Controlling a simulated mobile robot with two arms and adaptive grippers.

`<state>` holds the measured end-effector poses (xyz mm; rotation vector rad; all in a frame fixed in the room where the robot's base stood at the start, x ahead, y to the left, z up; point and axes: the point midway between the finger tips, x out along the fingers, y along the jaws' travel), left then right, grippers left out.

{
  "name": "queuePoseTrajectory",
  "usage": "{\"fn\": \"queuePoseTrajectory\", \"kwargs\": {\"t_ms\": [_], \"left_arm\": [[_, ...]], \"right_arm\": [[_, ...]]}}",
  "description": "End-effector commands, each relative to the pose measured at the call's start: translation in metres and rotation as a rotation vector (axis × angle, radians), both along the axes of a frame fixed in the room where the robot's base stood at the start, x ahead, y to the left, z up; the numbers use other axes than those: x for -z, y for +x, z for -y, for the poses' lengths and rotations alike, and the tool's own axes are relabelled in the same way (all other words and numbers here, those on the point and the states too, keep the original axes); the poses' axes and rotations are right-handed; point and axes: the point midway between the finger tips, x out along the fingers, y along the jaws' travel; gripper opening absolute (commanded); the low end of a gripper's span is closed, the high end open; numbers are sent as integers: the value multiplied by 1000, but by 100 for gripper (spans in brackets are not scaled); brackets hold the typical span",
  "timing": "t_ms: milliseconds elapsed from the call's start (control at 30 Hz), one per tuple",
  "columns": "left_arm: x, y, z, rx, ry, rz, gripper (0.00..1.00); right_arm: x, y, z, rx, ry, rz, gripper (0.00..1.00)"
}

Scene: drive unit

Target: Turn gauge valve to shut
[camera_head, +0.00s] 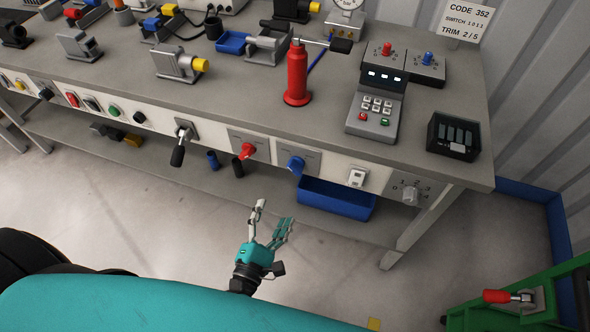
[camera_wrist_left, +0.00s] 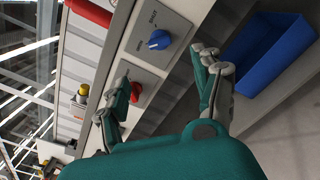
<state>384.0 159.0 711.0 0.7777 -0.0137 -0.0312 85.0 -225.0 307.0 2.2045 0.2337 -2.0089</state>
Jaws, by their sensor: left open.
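A round white gauge (camera_head: 347,3) stands at the back of the bench, cut off by the top edge of the head view. I cannot tell for certain which handle is the gauge valve. A blue knob (camera_head: 296,165) and a red knob (camera_head: 249,151) sit on plates on the bench's front panel. In the left wrist view the blue knob (camera_wrist_left: 159,40) and red knob (camera_wrist_left: 136,92) lie beyond the fingers. My left gripper (camera_head: 273,214) is open and empty, in front of and below the panel, apart from both knobs. It also shows in the wrist view (camera_wrist_left: 163,66). My right gripper is not in view.
A blue bin (camera_head: 336,199) sits under the panel. A black-handled lever (camera_head: 179,147), a white switch (camera_head: 356,177) and a grey dial (camera_head: 410,191) flank the knobs. A red cylinder (camera_head: 297,76) and keypad box (camera_head: 375,108) stand on the bench. A green frame with a red-handled lever (camera_head: 508,297) is lower right.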

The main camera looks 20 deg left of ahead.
Motion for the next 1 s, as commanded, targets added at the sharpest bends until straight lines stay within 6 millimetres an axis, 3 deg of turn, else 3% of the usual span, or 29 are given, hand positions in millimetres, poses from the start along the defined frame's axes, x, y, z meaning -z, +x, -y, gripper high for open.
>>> {"fn": "queuePoseTrajectory", "kwargs": {"t_ms": [300, 533, 733, 1000], "left_arm": [[-1, 72, 2, -1, 3, 4, 67], [-1, 117, 4, 0, 4, 3, 67], [0, 138, 5, 1, 5, 1, 67], [0, 143, 5, 1, 6, -1, 67]], "right_arm": [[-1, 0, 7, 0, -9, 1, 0], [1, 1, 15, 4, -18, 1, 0], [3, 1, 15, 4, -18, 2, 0], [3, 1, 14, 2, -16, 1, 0]]}}
